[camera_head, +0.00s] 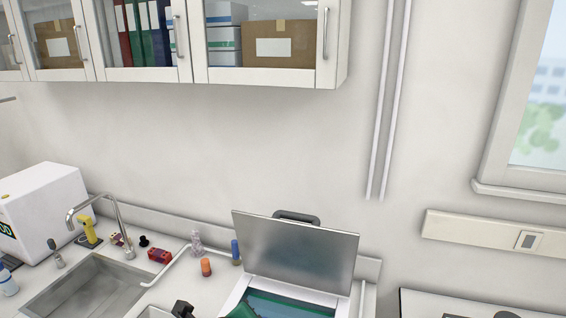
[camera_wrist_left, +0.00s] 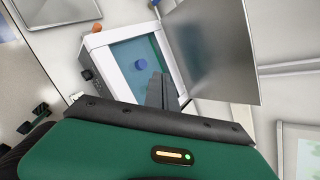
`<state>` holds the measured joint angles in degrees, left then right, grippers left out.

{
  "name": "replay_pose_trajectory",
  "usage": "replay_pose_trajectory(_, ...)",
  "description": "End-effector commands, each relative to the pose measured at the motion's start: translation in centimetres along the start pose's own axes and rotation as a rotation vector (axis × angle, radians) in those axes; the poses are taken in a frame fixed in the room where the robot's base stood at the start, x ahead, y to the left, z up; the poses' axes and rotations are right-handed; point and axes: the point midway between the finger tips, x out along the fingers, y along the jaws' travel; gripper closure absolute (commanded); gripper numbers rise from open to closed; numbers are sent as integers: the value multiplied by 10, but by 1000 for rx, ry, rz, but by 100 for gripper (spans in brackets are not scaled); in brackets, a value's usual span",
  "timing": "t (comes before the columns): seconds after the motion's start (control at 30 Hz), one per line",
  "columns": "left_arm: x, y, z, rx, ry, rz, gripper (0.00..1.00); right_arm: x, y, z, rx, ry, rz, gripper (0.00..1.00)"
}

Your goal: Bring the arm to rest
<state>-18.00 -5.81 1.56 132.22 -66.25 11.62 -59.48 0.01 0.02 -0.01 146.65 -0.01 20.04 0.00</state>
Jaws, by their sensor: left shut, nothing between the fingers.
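My left gripper (camera_wrist_left: 157,92) shows in the left wrist view, its dark fingers together and empty. They stand out over the open device, apparently above its teal interior. Its green housing fills the bottom of that view. The lid also shows in the left wrist view (camera_wrist_left: 210,45). A small blue round thing (camera_wrist_left: 140,65) shows inside the device. My right gripper is not in view.
A sink (camera_head: 85,290) with a tap (camera_head: 112,215) lies left of the device. A white machine (camera_head: 45,210) is far left. Cabinets (camera_head: 200,75) hang above; the wall between is clear.

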Motion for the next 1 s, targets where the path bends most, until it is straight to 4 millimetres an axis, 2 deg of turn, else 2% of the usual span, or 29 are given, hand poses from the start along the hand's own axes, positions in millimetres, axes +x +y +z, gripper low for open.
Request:
replay_pose_trajectory(0.03,17,29,-12,-119,6,42,100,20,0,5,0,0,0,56)
replay_pose_trajectory(0.07,22,43,-17,-206,8,68,100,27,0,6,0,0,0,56)
replay_pose_trajectory(0.17,47,106,-40,-570,3,185,100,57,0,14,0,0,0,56)
replay_pose_trajectory(0.27,73,185,-79,-1064,-42,346,100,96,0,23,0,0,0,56)
replay_pose_trajectory(0.3,81,216,-97,-1279,-76,414,100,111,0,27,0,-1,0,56)
replay_pose_trajectory(0.4,92,276,-139,-1770,-187,567,100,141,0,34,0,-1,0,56)
replay_pose_trajectory(0.43,93,289,-150,-1893,-223,605,100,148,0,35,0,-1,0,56)
replay_pose_trajectory(0.5,94,310,-170,-2125,-299,674,100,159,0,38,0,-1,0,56)
replay_pose_trajectory(0.6,92,321,-183,-2304,-366,724,100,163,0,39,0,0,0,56)
replay_pose_trajectory(1.0,89,319,-182,-2335,-377,731,100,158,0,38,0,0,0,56)
